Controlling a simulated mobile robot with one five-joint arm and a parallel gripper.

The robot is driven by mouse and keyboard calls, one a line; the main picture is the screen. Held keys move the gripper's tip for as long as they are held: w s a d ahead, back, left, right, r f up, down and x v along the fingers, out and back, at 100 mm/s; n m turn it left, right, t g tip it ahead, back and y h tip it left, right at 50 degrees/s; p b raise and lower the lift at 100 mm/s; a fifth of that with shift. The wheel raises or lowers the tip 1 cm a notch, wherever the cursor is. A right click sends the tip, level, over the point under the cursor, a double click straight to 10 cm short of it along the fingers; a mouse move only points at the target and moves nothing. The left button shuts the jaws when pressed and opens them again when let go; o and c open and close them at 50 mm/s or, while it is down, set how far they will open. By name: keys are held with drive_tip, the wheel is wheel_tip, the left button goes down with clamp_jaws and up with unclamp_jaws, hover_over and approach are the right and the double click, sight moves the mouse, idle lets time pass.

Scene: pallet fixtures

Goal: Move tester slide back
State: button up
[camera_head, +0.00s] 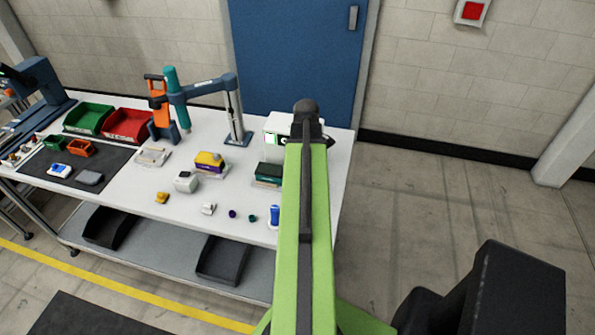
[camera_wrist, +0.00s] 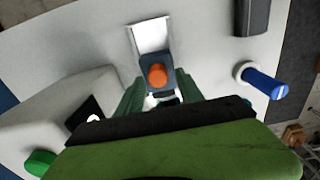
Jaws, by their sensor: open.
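In the wrist view a dark blue slide block with an orange knob (camera_wrist: 157,75) sits at the near end of a bright metal rail (camera_wrist: 148,36). My gripper (camera_wrist: 159,84) is open, its green fingers on either side of the block, with no clear contact. The white tester body (camera_wrist: 62,105) stands left of the rail with a dark screen. It also shows in the head view (camera_head: 277,124), partly behind my arm. In the head view the slide and my fingertips are hidden by my arm.
A blue-handled item with a white collar (camera_wrist: 264,82) lies to the right, and a dark block (camera_wrist: 252,17) is at the upper right. A green button (camera_wrist: 39,162) is at lower left. The white bench (camera_head: 235,185) carries small parts, green and red bins (camera_head: 127,124).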

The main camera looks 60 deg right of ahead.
wheel_tip(320, 180, up, 6)
drive_tip(key=p, duration=0.5)
drive_tip(key=shift+s+d+r, duration=0.1)
drive_tip(key=shift+r, duration=0.1)
drive_tip(key=shift+f, duration=0.1)
